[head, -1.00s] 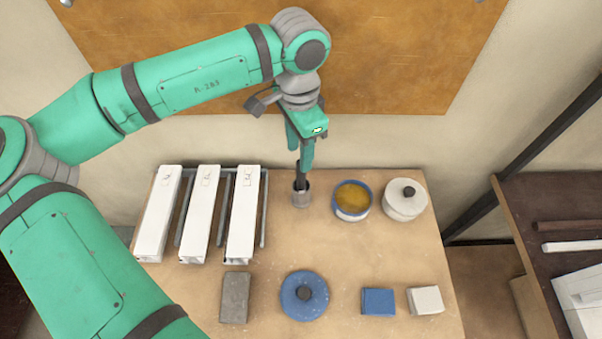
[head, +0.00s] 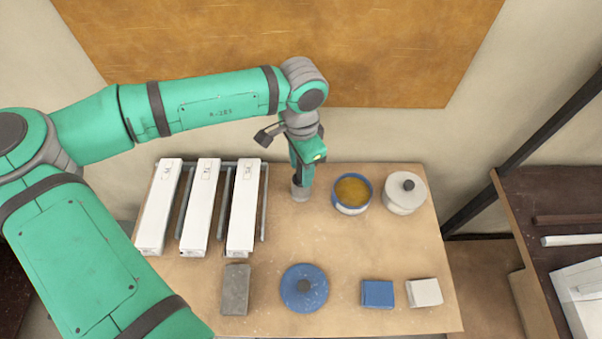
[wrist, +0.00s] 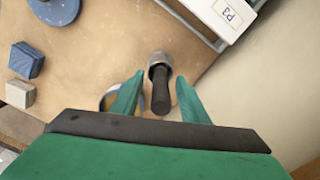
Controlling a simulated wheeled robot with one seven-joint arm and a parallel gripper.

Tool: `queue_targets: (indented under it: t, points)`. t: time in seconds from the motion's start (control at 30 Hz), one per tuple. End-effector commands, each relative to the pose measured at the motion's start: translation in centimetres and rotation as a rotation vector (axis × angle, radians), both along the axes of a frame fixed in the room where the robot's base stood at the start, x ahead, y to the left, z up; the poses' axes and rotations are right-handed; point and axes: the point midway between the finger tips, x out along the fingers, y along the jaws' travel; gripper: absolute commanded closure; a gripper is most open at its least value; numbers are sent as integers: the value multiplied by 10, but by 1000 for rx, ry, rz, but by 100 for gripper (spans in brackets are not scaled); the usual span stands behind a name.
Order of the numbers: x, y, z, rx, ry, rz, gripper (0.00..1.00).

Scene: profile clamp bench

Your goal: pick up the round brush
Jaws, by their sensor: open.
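The round brush (wrist: 160,93) shows in the wrist view as a dark upright handle standing in a small grey metal cup (wrist: 160,60). In the head view the cup (head: 299,191) stands on the bench right of the white profiles, and my gripper hides most of the brush. My gripper (head: 302,175) points down right over the cup. In the wrist view my gripper (wrist: 158,92) is open, with one green finger on each side of the handle and a gap on both sides.
Three white profiles (head: 201,207) lie on a rack to the left. A blue bowl with yellow-brown contents (head: 352,193) and a white lidded pot (head: 404,193) stand close on the right. A grey block (head: 235,289), blue lid (head: 304,289), blue block (head: 377,293) and white block (head: 424,292) lie in front.

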Motion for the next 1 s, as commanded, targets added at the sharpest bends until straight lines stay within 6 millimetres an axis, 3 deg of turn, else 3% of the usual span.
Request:
queue_targets:
  t: [0.07, 0.23, 0.73, 1.0]
  points:
    - [0, 0, 0, 0, 0, 0, 60]
    - [0, 0, 0, 0, 0, 0, 100]
    - [-1, -3, 7, -1, 0, -5, 100]
    - [-1, -11, 44, 0, -2, -20, 100]
